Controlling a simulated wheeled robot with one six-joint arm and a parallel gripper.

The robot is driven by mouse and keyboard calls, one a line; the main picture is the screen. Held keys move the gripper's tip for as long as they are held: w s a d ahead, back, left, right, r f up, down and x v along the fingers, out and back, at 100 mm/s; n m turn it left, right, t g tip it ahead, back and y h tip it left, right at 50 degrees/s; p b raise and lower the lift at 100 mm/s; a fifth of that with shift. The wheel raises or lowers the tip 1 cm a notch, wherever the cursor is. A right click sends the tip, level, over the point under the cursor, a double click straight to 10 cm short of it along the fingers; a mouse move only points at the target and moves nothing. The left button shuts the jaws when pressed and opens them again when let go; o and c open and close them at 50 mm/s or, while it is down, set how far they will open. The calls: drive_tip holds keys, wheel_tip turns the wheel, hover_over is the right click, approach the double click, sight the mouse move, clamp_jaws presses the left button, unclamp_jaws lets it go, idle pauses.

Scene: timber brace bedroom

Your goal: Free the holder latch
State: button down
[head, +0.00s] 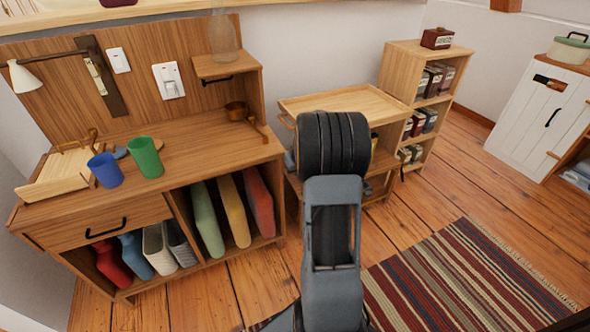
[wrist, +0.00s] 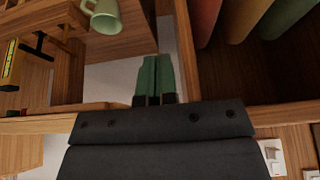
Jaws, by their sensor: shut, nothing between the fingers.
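A dark upright strip (head: 104,85) is fixed to the desk's wooden back panel, with a small pale fitting (head: 95,75) on it. The fitting may be the holder latch, but it is too small to tell its state. A white lamp (head: 24,77) on an arm reaches left from near the strip's top. My gripper (wrist: 155,62) is in the wrist view, its two green fingers together and empty. It points toward a gap beside the compartment of upright folders, far from the strip. In the head view my arm hides the gripper.
The desk (head: 190,135) carries a blue cup (head: 105,170) and a green cup (head: 145,157). A wooden trolley (head: 345,101) and a shelf unit (head: 440,60) stand to the right. A pale green mug (wrist: 104,16) shows in the wrist view. A striped rug (head: 465,285) covers open floor.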

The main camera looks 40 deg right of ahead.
drive_tip(key=shift+w+f, duration=0.15)
drive_tip(key=shift+f, duration=0.35)
drive_tip(key=shift+r, duration=0.15)
drive_tip(key=shift+r+p, duration=0.35)
drive_tip(key=shift+r, duration=0.3)
drive_tip(key=s+a+r+p, duration=0.1)
drive_tip(key=s+r, duration=0.1)
drive_tip(key=s, duration=0.4)
drive_tip(key=s+a+r+p, duration=0.1)
drive_tip(key=s+a+r, duration=0.1)
drive_tip(key=s, duration=0.4)
drive_tip(key=shift+s+r, duration=0.15)
drive_tip(key=shift+s, duration=0.25)
